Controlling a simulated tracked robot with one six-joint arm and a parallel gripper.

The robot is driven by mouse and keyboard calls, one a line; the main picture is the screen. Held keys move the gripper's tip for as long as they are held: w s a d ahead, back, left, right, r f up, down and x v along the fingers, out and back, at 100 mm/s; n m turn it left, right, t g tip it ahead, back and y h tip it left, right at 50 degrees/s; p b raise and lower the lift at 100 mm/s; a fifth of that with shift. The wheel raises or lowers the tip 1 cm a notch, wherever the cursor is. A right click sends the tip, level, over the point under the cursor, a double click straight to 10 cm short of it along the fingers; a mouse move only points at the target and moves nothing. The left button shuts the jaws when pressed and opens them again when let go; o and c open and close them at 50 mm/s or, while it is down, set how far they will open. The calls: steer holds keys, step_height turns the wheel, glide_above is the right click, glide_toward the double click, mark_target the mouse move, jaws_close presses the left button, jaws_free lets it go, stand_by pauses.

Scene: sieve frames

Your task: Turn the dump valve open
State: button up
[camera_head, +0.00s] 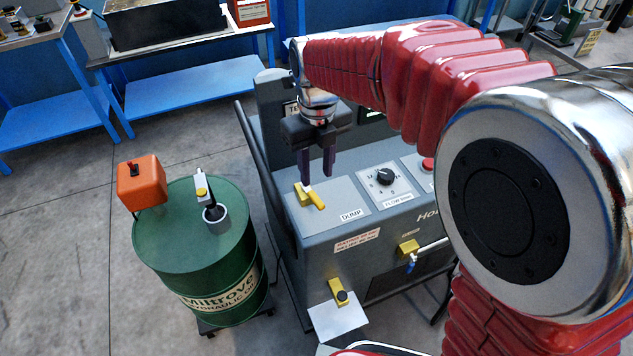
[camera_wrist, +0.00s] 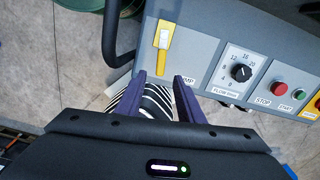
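The dump valve has a yellow handle (camera_head: 316,200) on the sloped top of a grey panel, beside the DUMP label (camera_head: 351,214). In the wrist view the yellow handle (camera_wrist: 160,64) shows long and narrow, with a pale block (camera_wrist: 164,39) at its upper end. My gripper (camera_head: 315,181) points down above and just behind the handle in the head view. Its two dark purple fingers are apart, with nothing seen held between them. In the wrist view my gripper (camera_wrist: 160,80) has its fingertips just below the handle's lower end. I cannot tell whether they touch it.
Right of the valve are a flow knob (camera_head: 384,177) and a red stop button (camera_head: 428,164). A dark bar (camera_head: 262,170) runs along the machine's left side. A green drum (camera_head: 200,245) stands left of the machine. Open floor lies farther left.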

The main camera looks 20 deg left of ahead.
step_height(320, 180, up, 5)
steer(key=shift+f, duration=0.1)
stand_by(0.3)
